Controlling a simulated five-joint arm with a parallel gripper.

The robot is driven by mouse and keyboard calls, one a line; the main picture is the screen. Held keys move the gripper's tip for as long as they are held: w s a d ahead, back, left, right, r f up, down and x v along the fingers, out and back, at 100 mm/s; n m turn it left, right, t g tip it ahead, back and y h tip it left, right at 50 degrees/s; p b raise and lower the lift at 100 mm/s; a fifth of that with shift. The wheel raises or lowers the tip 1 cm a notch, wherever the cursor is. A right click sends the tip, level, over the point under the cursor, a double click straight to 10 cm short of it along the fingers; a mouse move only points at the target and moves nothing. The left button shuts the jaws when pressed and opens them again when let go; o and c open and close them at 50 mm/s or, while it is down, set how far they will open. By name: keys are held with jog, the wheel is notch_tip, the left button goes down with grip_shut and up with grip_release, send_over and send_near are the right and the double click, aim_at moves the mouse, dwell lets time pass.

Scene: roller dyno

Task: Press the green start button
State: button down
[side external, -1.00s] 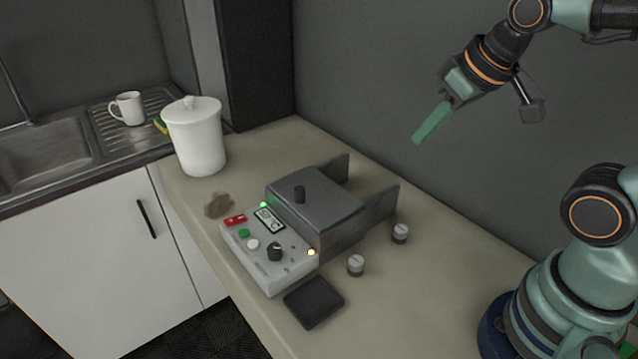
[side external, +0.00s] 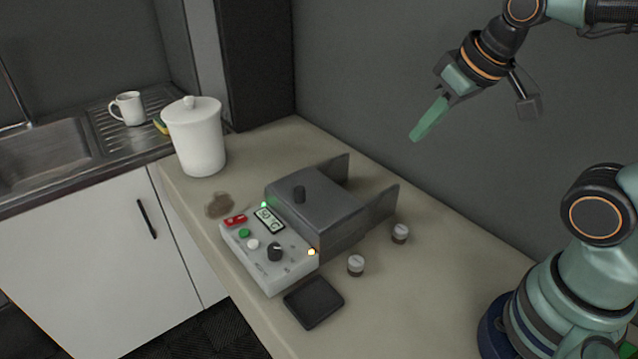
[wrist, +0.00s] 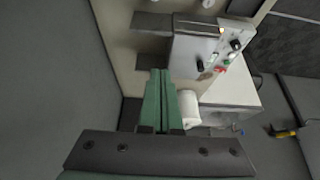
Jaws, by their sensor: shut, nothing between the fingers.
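The green start button (side external: 244,233) is a small round button on the sloped light-grey control panel (side external: 268,281) of the machine. It sits below a red switch (side external: 236,220) and above a white button (side external: 253,244). My gripper (side external: 414,137) is shut and empty, its green fingers pointing down and left. It hangs high above the counter, to the right of the machine and well apart from the button. In the wrist view the closed fingers (wrist: 159,72) show, with the panel beyond them to the upper right. The button is very small there.
A dark grey housing (side external: 325,205) with a black knob on top stands behind the panel. Two small metal weights (side external: 356,265) and a black pad (side external: 314,302) lie near it. A white lidded canister (side external: 196,145) stands at the far left.

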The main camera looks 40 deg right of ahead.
jog(key=w+a+r+g, duration=0.1)
jog(key=w+a+r, duration=0.25)
jog(key=w, duration=0.25)
jog(key=g, duration=0.5)
send_over(247, 234)
notch_tip(247, 234, down, 10)
jog(key=r, duration=0.1)
jog(key=shift+a+f, duration=0.1)
jog(key=shift+f, duration=0.1)
jog(key=shift+f, duration=0.15)
notch_tip(247, 234, down, 14)
jog(key=shift+r, duration=0.1)
